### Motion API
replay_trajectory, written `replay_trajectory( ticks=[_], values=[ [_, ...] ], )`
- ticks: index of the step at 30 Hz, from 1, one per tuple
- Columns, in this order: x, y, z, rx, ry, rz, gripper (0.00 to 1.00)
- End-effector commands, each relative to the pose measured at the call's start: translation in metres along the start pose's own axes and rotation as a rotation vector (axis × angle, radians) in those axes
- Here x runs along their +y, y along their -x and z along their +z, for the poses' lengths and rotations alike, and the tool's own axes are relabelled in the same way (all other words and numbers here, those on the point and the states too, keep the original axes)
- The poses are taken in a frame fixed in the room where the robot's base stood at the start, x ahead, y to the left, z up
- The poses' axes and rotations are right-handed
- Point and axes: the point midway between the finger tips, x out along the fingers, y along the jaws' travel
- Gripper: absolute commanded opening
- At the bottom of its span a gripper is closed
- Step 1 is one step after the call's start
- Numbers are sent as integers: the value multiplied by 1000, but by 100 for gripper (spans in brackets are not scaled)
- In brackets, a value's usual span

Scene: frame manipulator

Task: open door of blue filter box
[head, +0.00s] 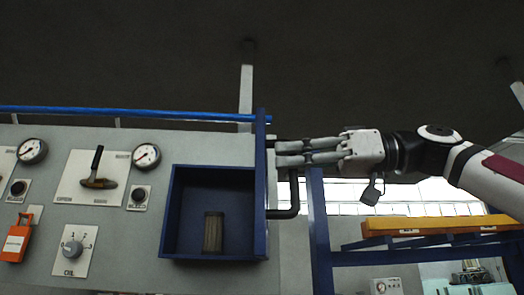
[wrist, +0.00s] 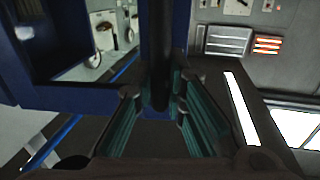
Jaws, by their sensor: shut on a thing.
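The blue filter box (head: 172,215) is on the grey panel in the head view, with its inside exposed. A brown-grey ribbed filter (head: 213,232) stands upright inside it. The blue door (head: 261,190) shows nearly edge-on at the box's right side, swung out from the opening. Its dark handle (head: 291,192) is on the door's right face. My gripper (head: 277,152) comes in from the right and is shut on the handle near its upper end. In the wrist view the dark handle bar (wrist: 160,50) runs between the fingers of my gripper (wrist: 158,92).
Gauges (head: 147,156), a lever plate (head: 90,178) and an orange lock (head: 17,240) are left of the box. A blue rail (head: 120,111) runs above. A blue frame post (head: 319,230) and a yellow beam (head: 440,225) stand right, below my arm.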

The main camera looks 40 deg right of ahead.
Motion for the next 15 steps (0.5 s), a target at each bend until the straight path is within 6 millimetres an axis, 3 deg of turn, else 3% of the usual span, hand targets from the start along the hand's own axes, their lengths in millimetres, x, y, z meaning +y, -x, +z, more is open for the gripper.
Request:
replay_trajectory(
  ticks=[6, 15],
  values=[
    [10, 30, -5, 14, -1, -62, 0],
    [18, 47, -5, 16, 0, -60, 0]
  ],
)
